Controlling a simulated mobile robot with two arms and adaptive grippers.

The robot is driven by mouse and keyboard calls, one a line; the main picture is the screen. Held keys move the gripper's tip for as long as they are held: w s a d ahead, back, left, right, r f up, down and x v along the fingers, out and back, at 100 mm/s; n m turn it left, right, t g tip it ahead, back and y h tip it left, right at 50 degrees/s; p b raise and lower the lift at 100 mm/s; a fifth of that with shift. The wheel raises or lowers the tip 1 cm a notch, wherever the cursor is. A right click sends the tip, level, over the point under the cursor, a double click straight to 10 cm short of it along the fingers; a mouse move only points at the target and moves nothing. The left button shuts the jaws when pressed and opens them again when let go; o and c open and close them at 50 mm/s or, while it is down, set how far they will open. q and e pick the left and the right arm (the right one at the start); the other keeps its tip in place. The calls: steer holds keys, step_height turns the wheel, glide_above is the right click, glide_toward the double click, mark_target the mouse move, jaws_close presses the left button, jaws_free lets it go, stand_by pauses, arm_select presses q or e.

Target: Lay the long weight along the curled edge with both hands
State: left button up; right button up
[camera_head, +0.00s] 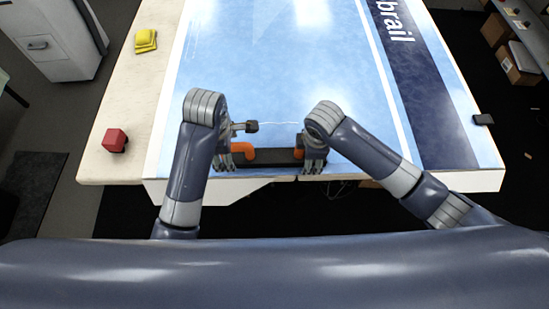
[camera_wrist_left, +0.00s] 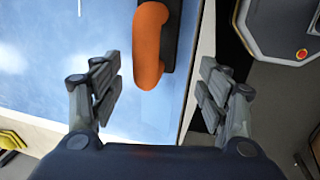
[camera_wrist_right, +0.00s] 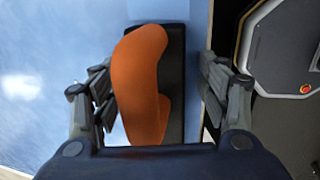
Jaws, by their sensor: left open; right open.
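The long weight is a black bar (camera_head: 278,157) with two orange handles, lying along the near edge of the blue printed film (camera_head: 290,70). My left gripper (camera_head: 225,162) is open at the bar's left end. In the left wrist view, the left handle (camera_wrist_left: 150,50) lies ahead of and partly between its spread fingers. My right gripper (camera_head: 313,163) is open at the right end. In the right wrist view, the right handle (camera_wrist_right: 140,90) stands between its fingers, nearer the left one, with the black bar (camera_wrist_right: 173,70) beneath. I cannot make out a curl along the film's edge.
A red block (camera_head: 115,140) and a yellow block pile (camera_head: 146,41) sit on the pale table strip (camera_head: 112,100) at left. A small black item (camera_head: 484,119) is at the right table edge. A grey cabinet (camera_head: 55,40) stands at far left. The film's middle is clear.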

arm_select(q)
steer(key=shift+r, duration=0.3)
arm_select(e)
steer(key=shift+r, duration=0.5)
step_height(320, 180, up, 11)
steer(key=s, duration=0.2)
steer(key=shift+s, duration=0.2)
steer(key=shift+f, duration=0.1)
